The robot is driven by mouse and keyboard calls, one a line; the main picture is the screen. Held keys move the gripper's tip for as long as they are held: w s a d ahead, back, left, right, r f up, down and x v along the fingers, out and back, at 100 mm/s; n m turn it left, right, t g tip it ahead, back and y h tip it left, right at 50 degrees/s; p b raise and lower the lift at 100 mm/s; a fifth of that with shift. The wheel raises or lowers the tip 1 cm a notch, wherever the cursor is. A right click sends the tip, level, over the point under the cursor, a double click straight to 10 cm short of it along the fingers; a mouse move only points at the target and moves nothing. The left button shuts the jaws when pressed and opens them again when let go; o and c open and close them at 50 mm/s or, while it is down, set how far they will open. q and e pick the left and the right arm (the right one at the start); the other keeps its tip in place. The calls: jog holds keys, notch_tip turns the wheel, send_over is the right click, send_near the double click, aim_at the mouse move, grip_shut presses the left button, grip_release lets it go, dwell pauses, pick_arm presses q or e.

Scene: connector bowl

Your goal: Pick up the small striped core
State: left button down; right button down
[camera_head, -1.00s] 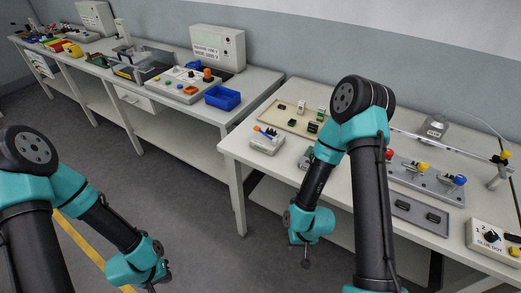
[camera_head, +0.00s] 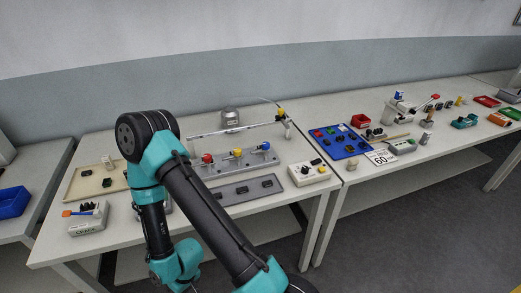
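I cannot make out a small striped core in this view; the loose parts on the benches are too small to tell apart. My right gripper (camera_head: 190,288) is at the bottom edge, in front of the left bench and mostly cut off, so its fingers cannot be read. I see nothing clearly held in it. My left gripper is out of view.
The left bench (camera_head: 110,233) carries a tan tray (camera_head: 72,192), a grey CRACK box (camera_head: 88,222), a fixture with coloured knobs (camera_head: 238,164) and a dial box (camera_head: 308,173). The right bench holds a blue tray (camera_head: 340,142), a red bin (camera_head: 361,121) and several tools. Grey floor lies in front.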

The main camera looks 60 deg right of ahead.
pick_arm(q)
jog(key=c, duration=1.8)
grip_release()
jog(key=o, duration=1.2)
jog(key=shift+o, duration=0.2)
